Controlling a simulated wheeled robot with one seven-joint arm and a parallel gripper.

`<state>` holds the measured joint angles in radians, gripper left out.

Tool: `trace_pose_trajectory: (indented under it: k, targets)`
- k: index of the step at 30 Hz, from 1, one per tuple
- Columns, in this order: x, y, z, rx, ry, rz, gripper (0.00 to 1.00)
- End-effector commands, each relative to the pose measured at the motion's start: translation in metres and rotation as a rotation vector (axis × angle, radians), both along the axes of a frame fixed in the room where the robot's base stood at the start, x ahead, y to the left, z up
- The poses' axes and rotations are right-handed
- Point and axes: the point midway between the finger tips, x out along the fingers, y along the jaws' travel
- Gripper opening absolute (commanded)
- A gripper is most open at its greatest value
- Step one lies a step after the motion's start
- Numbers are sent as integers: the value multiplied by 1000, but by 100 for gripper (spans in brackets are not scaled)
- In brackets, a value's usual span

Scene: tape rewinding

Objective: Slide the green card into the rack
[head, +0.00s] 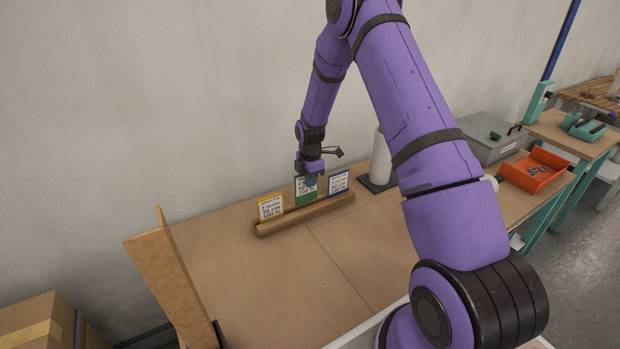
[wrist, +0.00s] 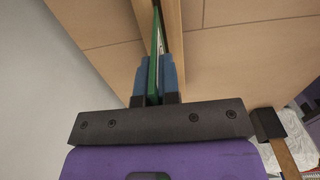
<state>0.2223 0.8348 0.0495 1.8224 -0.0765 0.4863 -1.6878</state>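The green card (head: 306,197) stands upright at the middle of the wooden rack (head: 290,220), between a yellow-edged card (head: 271,208) and a blue-edged card (head: 339,184). Its lower edge meets the rack's front rail; I cannot tell how deep it sits in the slot. My gripper (head: 310,181) is at the card's top edge, pointing down. In the wrist view, its blue fingers (wrist: 154,82) are closed around the green card (wrist: 153,52), which runs along the wooden rack (wrist: 173,30). The gripper covers part of the card's top.
A white roll on a dark stand (head: 380,158) is close to the right of the rack. A wooden board (head: 175,275) stands at the table's left end. A grey box (head: 490,140) and an orange bin (head: 536,170) are further right. The tabletop (head: 270,275) in front is clear.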

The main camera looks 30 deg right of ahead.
Motion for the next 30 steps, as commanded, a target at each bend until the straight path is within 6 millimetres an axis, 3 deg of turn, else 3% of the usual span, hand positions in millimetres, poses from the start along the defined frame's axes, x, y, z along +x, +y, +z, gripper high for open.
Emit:
trace_pose_trajectory:
  k: [30]
  targets:
    - [0, 0, -29, 0, 0, 0, 0]
